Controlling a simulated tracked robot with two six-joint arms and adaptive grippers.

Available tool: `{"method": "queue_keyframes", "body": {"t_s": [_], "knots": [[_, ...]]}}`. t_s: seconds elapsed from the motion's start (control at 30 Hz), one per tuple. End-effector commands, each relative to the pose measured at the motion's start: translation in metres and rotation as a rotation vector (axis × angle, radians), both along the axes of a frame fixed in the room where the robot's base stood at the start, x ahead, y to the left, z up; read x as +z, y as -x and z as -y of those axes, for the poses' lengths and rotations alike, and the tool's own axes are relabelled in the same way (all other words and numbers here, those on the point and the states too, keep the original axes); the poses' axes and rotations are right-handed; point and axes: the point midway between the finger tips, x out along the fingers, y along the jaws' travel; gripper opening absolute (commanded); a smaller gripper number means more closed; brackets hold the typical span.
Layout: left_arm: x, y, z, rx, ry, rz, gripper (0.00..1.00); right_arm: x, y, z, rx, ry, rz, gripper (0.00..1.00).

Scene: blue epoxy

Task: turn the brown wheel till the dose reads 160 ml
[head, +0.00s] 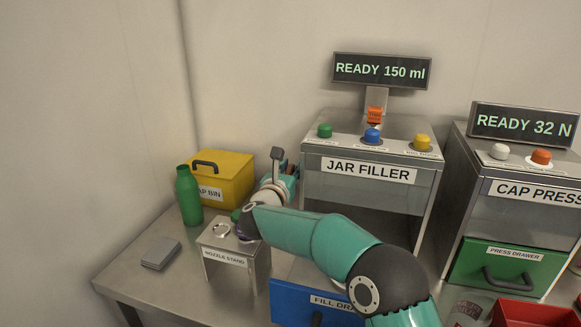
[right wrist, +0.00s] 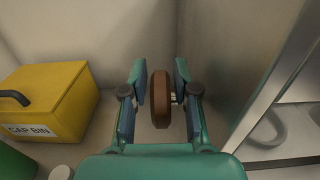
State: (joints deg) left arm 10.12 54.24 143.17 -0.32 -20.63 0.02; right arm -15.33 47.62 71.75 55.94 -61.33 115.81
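The jar filler's display (head: 381,71) reads READY 150 ml. The jar filler (head: 368,171) is a grey metal machine in the middle of the head view. The brown wheel (right wrist: 160,98) stands edge-on in the right wrist view, on a short shaft that comes from the right. My right gripper (right wrist: 161,88) is open, with one finger on each side of the wheel and a narrow gap showing on both sides. In the head view my right gripper (head: 286,170) is at the machine's left side, and I cannot make out the wheel there. My left gripper is not in view.
A yellow cap bin (head: 222,178), a green bottle (head: 188,196) and the nozzle stand (head: 233,262) are left of the machine. A grey block (head: 160,254) lies on the table. The cap press (head: 520,215) stands at right. Green, blue and yellow buttons top the filler.

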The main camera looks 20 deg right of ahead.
Motion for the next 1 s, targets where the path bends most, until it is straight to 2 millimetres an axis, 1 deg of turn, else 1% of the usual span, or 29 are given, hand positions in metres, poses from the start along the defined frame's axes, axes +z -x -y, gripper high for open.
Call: {"method": "queue_keyframes", "body": {"t_s": [0.1, 0.13, 0.3, 0.47, 0.6, 0.7, 1.0], "knots": [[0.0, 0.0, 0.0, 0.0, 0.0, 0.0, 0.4, 0.0, 0.0, 0.0, 0.0, 0.0, 0.0, 0.29], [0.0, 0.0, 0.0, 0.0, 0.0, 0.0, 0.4, 0.0, 0.0, 0.0, 0.0, 0.0, 0.0, 0.28], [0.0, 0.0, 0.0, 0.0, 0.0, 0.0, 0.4, 0.0, 0.0, 0.0, 0.0, 0.0, 0.0, 0.0], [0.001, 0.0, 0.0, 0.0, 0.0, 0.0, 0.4, 0.0, 0.0, -0.001, 0.0, -0.002, -0.002, 0.0], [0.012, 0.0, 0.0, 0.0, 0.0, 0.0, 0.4, 0.004, -0.001, 0.001, -0.002, -0.032, -0.046, 0.0], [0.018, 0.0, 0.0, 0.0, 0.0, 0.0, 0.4, 0.003, -0.002, 0.001, 0.0, -0.059, -0.087, 0.0], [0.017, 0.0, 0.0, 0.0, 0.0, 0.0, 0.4, 0.0, -0.002, 0.0, 0.002, -0.07, -0.103, 0.0]]}}
